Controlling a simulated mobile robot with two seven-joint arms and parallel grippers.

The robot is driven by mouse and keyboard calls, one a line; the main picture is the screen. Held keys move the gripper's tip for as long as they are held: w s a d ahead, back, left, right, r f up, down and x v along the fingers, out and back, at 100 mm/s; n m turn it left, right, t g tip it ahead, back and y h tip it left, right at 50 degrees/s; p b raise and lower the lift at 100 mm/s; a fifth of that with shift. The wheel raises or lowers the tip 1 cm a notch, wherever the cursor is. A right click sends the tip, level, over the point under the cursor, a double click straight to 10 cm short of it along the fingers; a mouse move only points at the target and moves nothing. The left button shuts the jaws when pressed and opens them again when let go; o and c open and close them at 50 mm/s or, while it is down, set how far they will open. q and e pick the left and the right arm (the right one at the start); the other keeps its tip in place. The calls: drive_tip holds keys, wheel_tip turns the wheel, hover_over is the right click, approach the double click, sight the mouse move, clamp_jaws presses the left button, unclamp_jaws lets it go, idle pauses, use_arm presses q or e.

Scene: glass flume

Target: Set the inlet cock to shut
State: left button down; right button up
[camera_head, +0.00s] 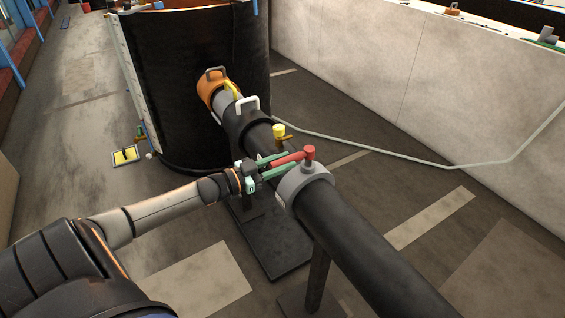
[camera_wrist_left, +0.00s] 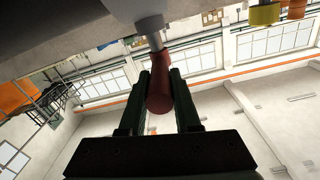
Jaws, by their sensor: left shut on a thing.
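The inlet cock's red lever (camera_head: 288,159) sits on a grey collar (camera_head: 304,182) on the dark pipe. The lever points left from its red hub, crosswise to the pipe. My left gripper (camera_head: 279,164) is shut on the red lever, with a green finger on each side of it. In the left wrist view the red lever (camera_wrist_left: 160,85) hangs from a grey stem (camera_wrist_left: 151,27) between the two dark green fingers (camera_wrist_left: 162,92). My right gripper is not in view.
The dark pipe (camera_head: 375,245) runs from front right to a black round tank (camera_head: 185,75). A yellow-topped fitting (camera_head: 278,131) stands just behind the lever. A thin grey line (camera_head: 375,150) crosses the floor at the right. Open floor lies left of the pipe.

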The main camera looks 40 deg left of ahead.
use_arm(q)
drive_tip(key=c, duration=1)
unclamp_jaws()
drive_tip(key=shift+r, duration=0.15)
drive_tip(key=o, duration=0.4)
drive_tip(key=shift+w, duration=0.1)
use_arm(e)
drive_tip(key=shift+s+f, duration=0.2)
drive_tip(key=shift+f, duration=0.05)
use_arm(q)
drive_tip(key=p+v, duration=0.2)
drive_tip(key=v, duration=1)
drive_tip(key=shift+s+a, duration=0.1)
drive_tip(key=shift+s, duration=0.15)
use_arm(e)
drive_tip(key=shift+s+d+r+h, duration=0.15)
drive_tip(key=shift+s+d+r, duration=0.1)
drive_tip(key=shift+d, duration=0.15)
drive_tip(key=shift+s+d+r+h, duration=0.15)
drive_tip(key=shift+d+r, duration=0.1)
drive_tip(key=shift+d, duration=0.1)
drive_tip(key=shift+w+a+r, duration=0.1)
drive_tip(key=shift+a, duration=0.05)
